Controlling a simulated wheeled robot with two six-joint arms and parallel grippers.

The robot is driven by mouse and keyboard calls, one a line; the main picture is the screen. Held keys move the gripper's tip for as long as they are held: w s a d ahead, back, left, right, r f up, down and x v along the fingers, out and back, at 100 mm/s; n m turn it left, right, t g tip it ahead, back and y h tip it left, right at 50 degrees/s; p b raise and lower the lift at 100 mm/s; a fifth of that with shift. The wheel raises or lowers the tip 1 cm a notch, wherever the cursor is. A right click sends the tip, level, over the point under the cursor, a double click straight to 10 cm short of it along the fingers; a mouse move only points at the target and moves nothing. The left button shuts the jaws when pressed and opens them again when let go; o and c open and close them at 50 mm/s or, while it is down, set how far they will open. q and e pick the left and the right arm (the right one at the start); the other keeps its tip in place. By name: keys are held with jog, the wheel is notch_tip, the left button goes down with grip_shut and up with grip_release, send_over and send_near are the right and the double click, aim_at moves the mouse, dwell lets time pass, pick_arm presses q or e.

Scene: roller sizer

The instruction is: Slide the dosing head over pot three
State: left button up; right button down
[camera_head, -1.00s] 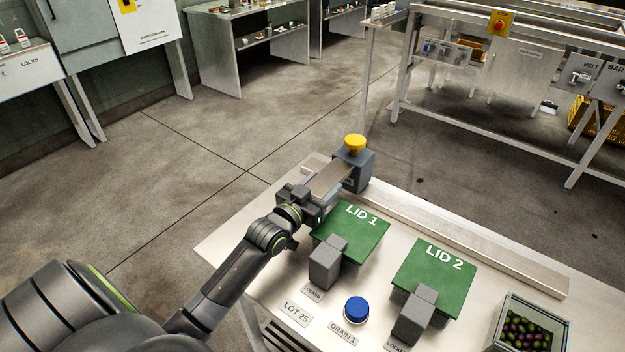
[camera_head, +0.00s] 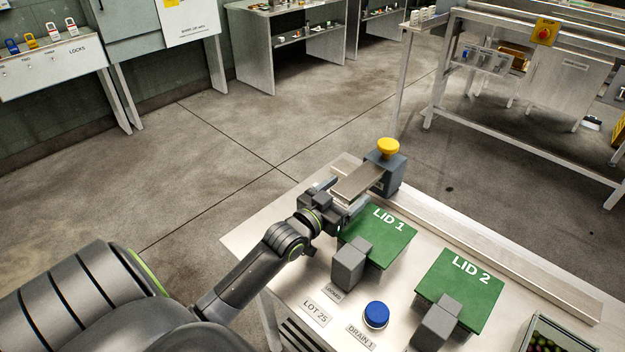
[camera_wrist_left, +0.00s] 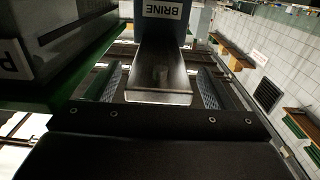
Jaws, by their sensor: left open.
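The dosing head is a grey block (camera_head: 388,176) with a yellow knob (camera_head: 388,147), at the far left end of the rail (camera_head: 480,235). A flat metal arm (camera_head: 357,181) sticks out from it toward my left gripper (camera_head: 338,197). In the left wrist view the block's BRINE label (camera_wrist_left: 163,10) shows. There the metal arm (camera_wrist_left: 160,75) lies between the two open fingers of my left gripper (camera_wrist_left: 158,88), with a gap visible on each side. I see no pot labelled three. My right gripper is out of view.
Green LID 1 (camera_head: 398,240) lies close beside my gripper, with green LID 2 (camera_head: 462,283) further right. Grey lock blocks (camera_head: 349,263) and a blue button (camera_head: 376,313) stand in front. A container of olives (camera_head: 556,338) is at the lower right. The floor behind the table is clear.

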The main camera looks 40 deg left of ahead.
pick_arm(q)
jog(key=s+a+p, duration=0.1)
jog(key=s, duration=1.4)
jog(key=shift+a, duration=0.1)
